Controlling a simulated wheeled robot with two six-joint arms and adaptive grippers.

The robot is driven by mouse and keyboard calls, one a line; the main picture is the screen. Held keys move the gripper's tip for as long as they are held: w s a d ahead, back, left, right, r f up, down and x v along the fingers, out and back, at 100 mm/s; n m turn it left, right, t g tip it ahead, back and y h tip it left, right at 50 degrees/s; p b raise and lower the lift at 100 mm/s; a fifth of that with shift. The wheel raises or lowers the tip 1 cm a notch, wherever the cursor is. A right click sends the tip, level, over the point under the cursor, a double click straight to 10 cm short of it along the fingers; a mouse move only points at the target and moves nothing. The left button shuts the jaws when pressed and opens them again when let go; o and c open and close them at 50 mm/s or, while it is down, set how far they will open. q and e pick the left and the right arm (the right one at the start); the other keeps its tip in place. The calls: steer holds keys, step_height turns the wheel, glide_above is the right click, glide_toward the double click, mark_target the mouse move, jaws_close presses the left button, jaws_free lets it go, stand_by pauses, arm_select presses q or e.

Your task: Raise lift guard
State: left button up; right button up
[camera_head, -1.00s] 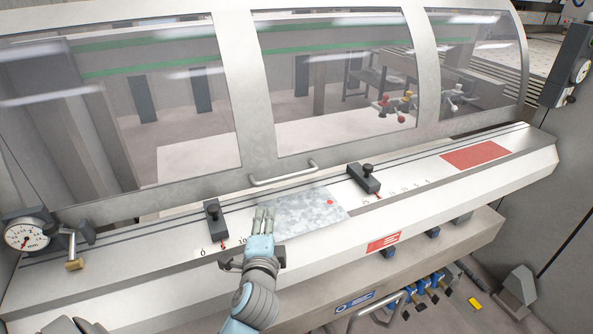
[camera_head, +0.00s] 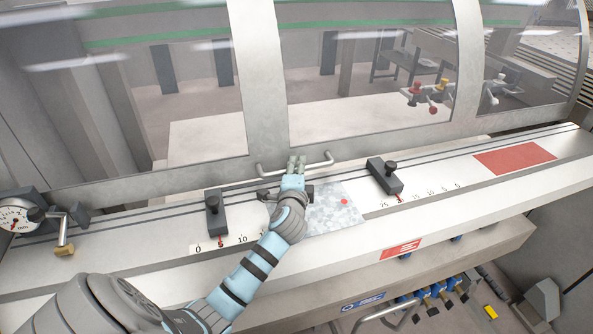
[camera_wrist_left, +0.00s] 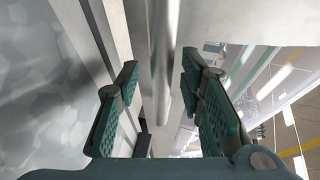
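The lift guard (camera_head: 262,75) is a grey frame with clear panes, standing down behind the white bed. Its grey bar handle (camera_head: 318,163) runs along its lower edge; it also shows in the left wrist view (camera_wrist_left: 161,70). My left gripper (camera_head: 297,162) is at the handle's middle in the head view. In the left wrist view the left gripper (camera_wrist_left: 160,95) is open, with green pads on either side of the handle and gaps to both. My right gripper is not in view.
A metal sheet (camera_head: 340,215) lies on the bed under my left arm. Black stop blocks stand left (camera_head: 214,216) and right (camera_head: 385,178) of it. A dial gauge (camera_head: 18,216) with a crank is at far left. A red patch (camera_head: 515,158) marks the right end.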

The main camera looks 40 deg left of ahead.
arm_select(q)
steer(key=shift+w+f, duration=0.15)
steer(key=shift+w, duration=0.5)
steer(key=shift+w+d, duration=0.1)
steer(key=shift+w, duration=0.15)
steer(key=shift+w+d+r, duration=0.1)
steer(key=shift+d+r, duration=0.15)
steer(key=shift+d, duration=0.25)
steer(key=shift+c, duration=0.2)
steer(key=shift+a, duration=0.15)
steer(key=c, duration=0.3)
steer(key=shift+a+f, duration=0.15)
steer(key=shift+a, duration=0.1)
steer(key=c, duration=0.4)
steer(key=shift+s+a, duration=0.1)
steer(key=shift+s, duration=0.1)
jaws_close()
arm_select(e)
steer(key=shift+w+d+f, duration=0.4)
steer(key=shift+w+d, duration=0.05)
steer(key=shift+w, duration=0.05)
arm_select(q)
steer(key=shift+w, duration=0.1)
